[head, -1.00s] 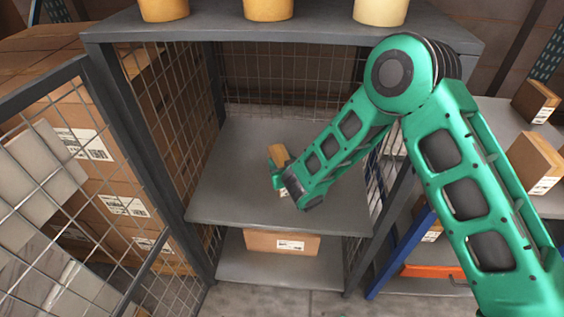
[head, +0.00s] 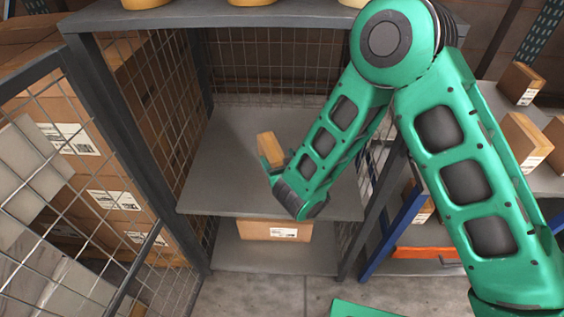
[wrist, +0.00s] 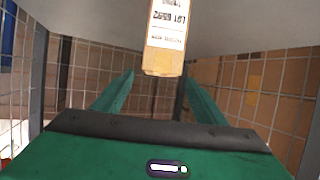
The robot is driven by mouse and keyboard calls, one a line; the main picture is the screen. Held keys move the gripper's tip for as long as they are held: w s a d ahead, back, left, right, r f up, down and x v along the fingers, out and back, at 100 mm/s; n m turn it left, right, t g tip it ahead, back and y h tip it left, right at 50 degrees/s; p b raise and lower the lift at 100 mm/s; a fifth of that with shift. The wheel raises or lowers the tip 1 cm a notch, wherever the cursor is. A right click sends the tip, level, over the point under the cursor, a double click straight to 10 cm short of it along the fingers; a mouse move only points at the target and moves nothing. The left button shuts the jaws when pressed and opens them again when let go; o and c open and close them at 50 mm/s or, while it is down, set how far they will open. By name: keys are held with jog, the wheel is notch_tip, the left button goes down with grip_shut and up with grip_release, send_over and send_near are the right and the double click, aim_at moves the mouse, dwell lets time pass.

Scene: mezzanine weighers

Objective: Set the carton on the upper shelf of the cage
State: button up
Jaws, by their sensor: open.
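The carton (head: 271,151) is a small tan box on the upper shelf (head: 230,190) of the cage (head: 135,130), around the middle of its depth. In the wrist view the carton (wrist: 165,35) shows a white label and its near end lies by the fingertips. My gripper (head: 272,170) reaches into the cage at the carton's near side. In the wrist view my gripper (wrist: 159,80) has its two green fingers spread apart, with nothing held between them. My forearm hides part of the shelf's right side.
A larger carton (head: 275,231) sits on the lower shelf. The mesh door (head: 60,180) stands open at left. Yellow pots (head: 250,2) stand on the cage top. Mesh walls flank my arm. Racking with boxes (head: 525,140) stands at right.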

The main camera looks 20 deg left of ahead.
jog(key=shift+v, duration=1.75)
